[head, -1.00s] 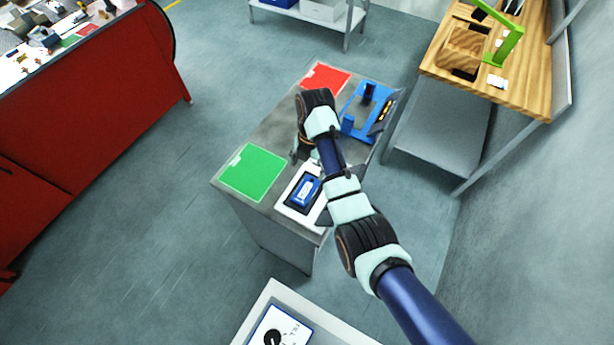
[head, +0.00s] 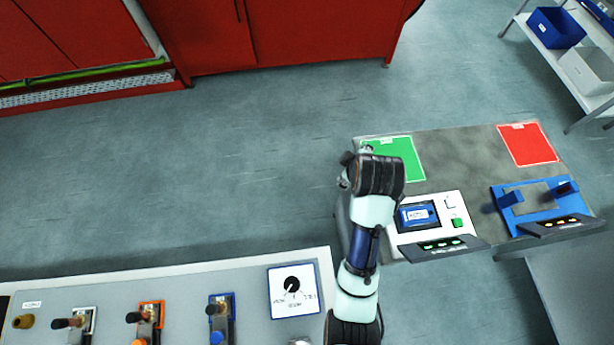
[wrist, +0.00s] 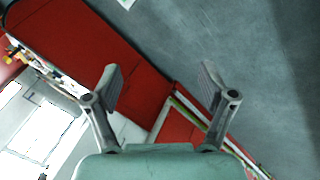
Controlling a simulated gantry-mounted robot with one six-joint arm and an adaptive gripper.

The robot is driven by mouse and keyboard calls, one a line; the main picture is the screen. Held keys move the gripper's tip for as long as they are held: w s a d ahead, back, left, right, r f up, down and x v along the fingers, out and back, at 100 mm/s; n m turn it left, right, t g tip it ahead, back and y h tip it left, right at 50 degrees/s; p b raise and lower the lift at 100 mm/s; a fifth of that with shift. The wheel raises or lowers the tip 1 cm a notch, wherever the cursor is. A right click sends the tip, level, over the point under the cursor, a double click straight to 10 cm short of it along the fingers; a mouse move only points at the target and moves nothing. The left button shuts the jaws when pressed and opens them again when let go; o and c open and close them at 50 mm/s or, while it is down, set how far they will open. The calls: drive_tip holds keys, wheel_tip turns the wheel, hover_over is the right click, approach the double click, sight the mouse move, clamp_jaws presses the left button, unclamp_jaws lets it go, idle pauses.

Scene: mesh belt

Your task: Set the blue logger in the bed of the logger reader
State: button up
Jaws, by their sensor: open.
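The blue logger (head: 418,214) lies in the dark bed of the white logger reader (head: 441,230), with its pale label facing up. The reader stands on the grey table, with a green button at its right and a sloped dark panel with green lights along its front. In the head view my arm passes just left of the reader, and my gripper is mostly hidden behind my wrist. In the wrist view my gripper (wrist: 160,85) is open, with nothing between its fingers.
A green mat (head: 408,165) lies behind the reader and a red mat (head: 528,145) at the back right. A blue fixture (head: 515,217) with orange lights stands right of the reader. A grey panel (head: 185,285) with several knobs and levers is at front left.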

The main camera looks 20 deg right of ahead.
drive_tip(key=s+a+r+m+t+y, duration=0.1)
drive_tip(key=s+a+r+m+t, duration=0.1)
drive_tip(key=a+r, duration=0.4)
drive_tip(key=s+a+r+m+t+y, duration=0.1)
drive_tip(key=s+a+r+m+t, duration=0.2)
drive_tip(key=a, duration=1.1)
wheel_tip(320, 180, up, 4)
drive_tip(key=m+t, duration=0.2)
drive_tip(key=shift+a+f+m, duration=0.15)
drive_tip(key=shift+a+m, duration=0.2)
drive_tip(key=shift+m, duration=0.05)
drive_tip(key=shift+c, duration=0.4)
